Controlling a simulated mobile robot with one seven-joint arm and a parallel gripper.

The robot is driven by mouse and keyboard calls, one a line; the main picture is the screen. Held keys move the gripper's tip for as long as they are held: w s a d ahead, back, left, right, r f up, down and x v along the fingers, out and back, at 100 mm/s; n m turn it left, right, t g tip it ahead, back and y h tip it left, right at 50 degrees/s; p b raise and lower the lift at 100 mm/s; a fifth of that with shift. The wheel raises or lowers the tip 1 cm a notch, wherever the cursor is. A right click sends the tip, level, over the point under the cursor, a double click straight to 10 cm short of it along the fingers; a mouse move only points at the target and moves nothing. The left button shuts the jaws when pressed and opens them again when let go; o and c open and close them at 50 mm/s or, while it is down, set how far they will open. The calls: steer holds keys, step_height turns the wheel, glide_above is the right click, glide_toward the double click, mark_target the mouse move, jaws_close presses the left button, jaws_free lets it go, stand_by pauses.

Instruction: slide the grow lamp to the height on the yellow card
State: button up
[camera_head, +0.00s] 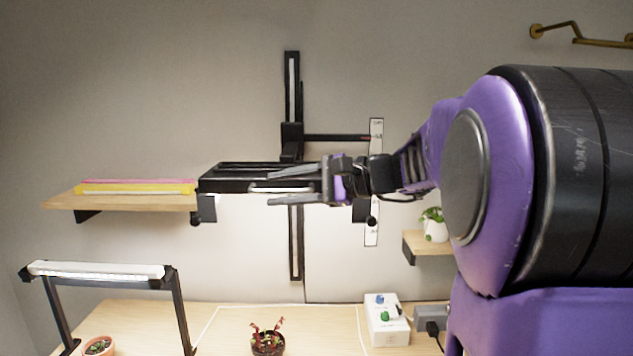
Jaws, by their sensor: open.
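The grow lamp (222,184) is a wide black fixture in front of a vertical black wall rail (296,255). A pale handle bar (262,189) runs along its front. A dark pointer arm (335,137) reaches right from the rail carriage (291,138) to a white scale strip (376,128), near its upper part. The strip's marks are too small to read. My gripper (268,188) reaches in from the right, open, one finger above and one below the handle bar; contact cannot be told. I cannot make out a separate yellow card.
A wooden shelf (62,201) at left bears flat yellow and pink items (135,187). Below, the table holds a white-topped lamp stand (95,270), a reddish plant (267,342) and a white control box (388,325). A small shelf (420,246) with a plant is at right.

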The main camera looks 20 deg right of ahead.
steer(key=v, duration=1.6)
steer(key=shift+s+d, duration=0.2)
